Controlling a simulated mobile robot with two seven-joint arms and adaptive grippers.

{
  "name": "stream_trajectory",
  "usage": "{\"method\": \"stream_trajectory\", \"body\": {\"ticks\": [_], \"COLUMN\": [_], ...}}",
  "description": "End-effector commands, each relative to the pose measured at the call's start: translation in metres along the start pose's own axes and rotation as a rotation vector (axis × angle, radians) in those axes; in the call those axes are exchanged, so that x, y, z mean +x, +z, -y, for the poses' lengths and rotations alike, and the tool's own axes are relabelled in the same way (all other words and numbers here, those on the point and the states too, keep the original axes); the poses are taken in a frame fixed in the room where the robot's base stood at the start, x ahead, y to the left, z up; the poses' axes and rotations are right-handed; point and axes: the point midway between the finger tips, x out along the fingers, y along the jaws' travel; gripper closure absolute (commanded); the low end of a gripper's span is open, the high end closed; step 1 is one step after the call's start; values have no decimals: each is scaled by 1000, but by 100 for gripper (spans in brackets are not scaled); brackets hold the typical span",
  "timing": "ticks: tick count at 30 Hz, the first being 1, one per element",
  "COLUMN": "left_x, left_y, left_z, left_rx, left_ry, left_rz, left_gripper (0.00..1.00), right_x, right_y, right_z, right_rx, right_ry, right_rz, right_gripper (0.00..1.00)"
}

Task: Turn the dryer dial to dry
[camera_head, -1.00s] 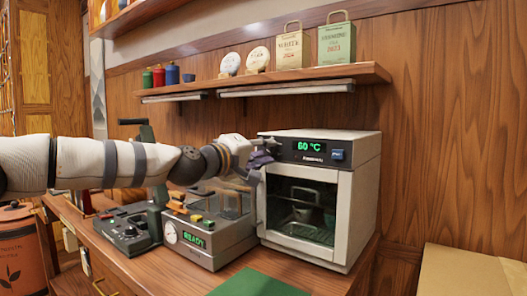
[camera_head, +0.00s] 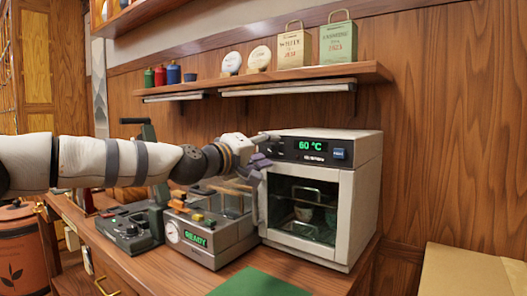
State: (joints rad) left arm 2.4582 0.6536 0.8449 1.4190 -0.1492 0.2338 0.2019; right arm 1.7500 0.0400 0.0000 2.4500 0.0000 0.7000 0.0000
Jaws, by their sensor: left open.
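The dryer (camera_head: 350,215) is a light-coloured box with a glass door on the right of the counter. Its dark top panel shows a green "60 °C" display (camera_head: 310,145) and a small blue control (camera_head: 339,154) to the right of it. No separate dial can be made out; the panel's left end is hidden behind my left gripper. My left gripper (camera_head: 270,150) is open at the upper left front corner of the dryer, by the panel's left end. Whether it touches anything there cannot be told. My right gripper is not in view.
A grey machine with a "READY" display (camera_head: 195,240) stands left of the dryer, with a dark green device (camera_head: 128,232) beside it. A green mat (camera_head: 258,284) lies in front. A shelf (camera_head: 290,80) with tins and bags hangs above. A cardboard box (camera_head: 470,272) is at lower right.

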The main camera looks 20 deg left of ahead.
Motion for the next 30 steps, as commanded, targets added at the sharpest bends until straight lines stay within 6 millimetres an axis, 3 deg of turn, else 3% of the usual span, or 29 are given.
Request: {"method": "stream_trajectory", "body": {"ticks": [4, 12, 15, 20, 30], "left_x": [-19, -91, -108, -120, -120], "left_y": [-2, -1, -1, 0, 0], "left_z": [-1, -2, -1, 0, 0], "left_rx": [-1, -1, -1, 0, 0], "left_ry": [1, 4, 2, 1, 0], "left_rz": [-1, -1, -2, -1, 0], "left_gripper": [56, 56, 56, 56, 56], "right_x": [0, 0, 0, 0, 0], "right_y": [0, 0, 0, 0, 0], "right_z": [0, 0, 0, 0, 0], "right_rx": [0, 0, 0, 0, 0], "right_ry": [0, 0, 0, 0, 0], "right_rz": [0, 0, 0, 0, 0], "right_gripper": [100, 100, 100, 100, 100]}}
